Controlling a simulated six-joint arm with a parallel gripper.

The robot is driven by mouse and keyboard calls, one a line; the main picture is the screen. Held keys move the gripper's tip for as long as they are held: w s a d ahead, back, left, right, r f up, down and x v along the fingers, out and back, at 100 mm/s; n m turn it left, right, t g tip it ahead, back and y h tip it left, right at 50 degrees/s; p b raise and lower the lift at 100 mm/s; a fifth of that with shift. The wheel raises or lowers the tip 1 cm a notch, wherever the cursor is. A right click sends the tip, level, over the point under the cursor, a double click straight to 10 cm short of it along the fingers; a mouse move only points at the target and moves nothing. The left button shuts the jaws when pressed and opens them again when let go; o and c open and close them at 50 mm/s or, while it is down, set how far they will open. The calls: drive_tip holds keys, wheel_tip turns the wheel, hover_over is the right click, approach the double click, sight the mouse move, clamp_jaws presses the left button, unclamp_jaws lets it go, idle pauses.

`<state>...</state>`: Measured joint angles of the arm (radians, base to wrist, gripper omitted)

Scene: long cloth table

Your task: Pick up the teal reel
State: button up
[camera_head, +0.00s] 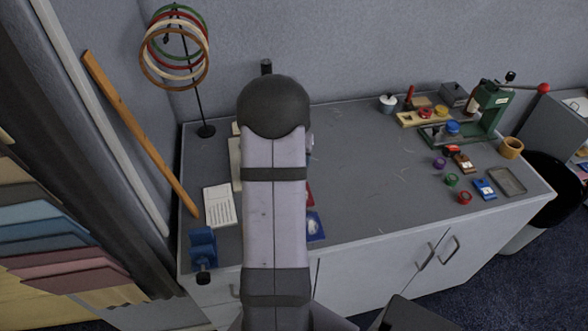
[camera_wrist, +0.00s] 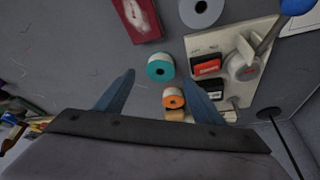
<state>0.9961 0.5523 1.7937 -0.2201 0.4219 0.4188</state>
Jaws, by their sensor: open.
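The teal reel (camera_wrist: 160,68) shows in the wrist view, with a teal side and a pale top with a hole. It sits on the grey table top, just beyond and between the fingertips of my gripper (camera_wrist: 157,77). My gripper is open, its two blue fingers spread apart, with nothing held. An orange reel (camera_wrist: 173,98) lies closer in, in the space between the fingers as seen. In the head view my arm covers the teal reel and the gripper. I cannot tell the height of the fingers above the table.
In the wrist view, a cream board (camera_wrist: 229,45) with dark and red blocks is right of the teal reel. A dark red box (camera_wrist: 141,18) and a grey-white roll (camera_wrist: 201,11) lie beyond. In the head view, a green press (camera_head: 489,104) stands at the right.

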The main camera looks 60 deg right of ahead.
drive_tip(key=shift+p+x, duration=0.9)
drive_tip(key=shift+x, duration=1.85)
drive_tip(key=shift+a, duration=0.1)
drive_tip(key=c, duration=1.1)
